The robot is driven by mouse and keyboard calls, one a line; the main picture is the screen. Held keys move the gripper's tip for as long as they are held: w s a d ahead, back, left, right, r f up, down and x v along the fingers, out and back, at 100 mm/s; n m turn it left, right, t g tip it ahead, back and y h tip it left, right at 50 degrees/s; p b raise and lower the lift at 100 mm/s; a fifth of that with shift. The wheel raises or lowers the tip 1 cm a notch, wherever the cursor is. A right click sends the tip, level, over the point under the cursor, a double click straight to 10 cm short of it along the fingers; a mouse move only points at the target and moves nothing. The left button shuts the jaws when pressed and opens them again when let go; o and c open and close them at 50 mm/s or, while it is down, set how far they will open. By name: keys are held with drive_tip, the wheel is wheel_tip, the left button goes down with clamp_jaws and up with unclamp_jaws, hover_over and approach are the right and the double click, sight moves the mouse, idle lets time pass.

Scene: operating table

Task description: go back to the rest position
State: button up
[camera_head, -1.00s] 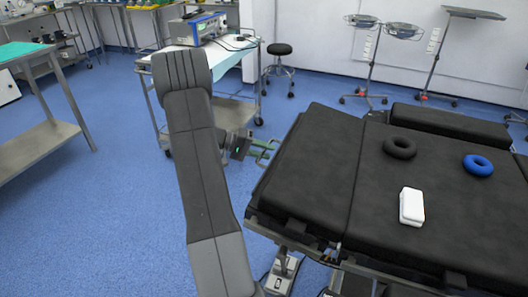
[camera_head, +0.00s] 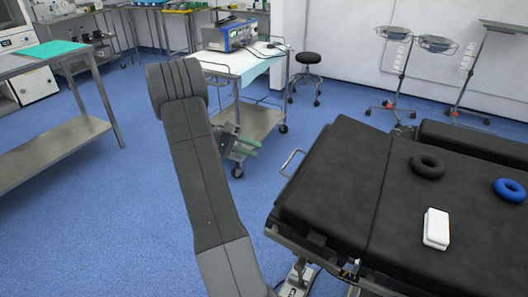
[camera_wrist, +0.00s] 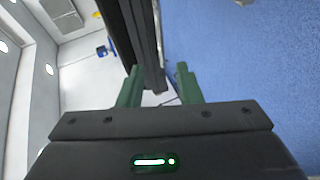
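My gripper (camera_head: 243,147) is at the end of my grey arm, left of the operating table (camera_head: 333,185) in the head view. It hangs over open floor, a gap away from the table's side rail. In the wrist view my gripper (camera_wrist: 158,80) shows two green fingers apart with nothing held between them. The arm is folded in front of the head camera and hides part of the floor and trolley.
A trolley (camera_head: 255,121) with a device stands behind my gripper. A steel bench (camera_head: 45,153) is at left. Blue floor between is clear.

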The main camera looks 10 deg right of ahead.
sight(288, 160)
drive_tip(key=shift+a+r, duration=0.1)
drive_tip(key=shift+a, duration=0.2)
drive_tip(key=b+x, duration=0.1)
drive_tip(key=x, duration=1.2)
drive_tip(key=shift+d, duration=0.25)
drive_tip(key=shift+s+d+f, duration=0.1)
drive_tip(key=shift+d+f, duration=0.15)
drive_tip(key=shift+f, duration=0.15)
drive_tip(key=shift+f+h, duration=0.3)
drive_tip(key=shift+f, duration=0.25)
drive_tip(key=shift+a, duration=0.1)
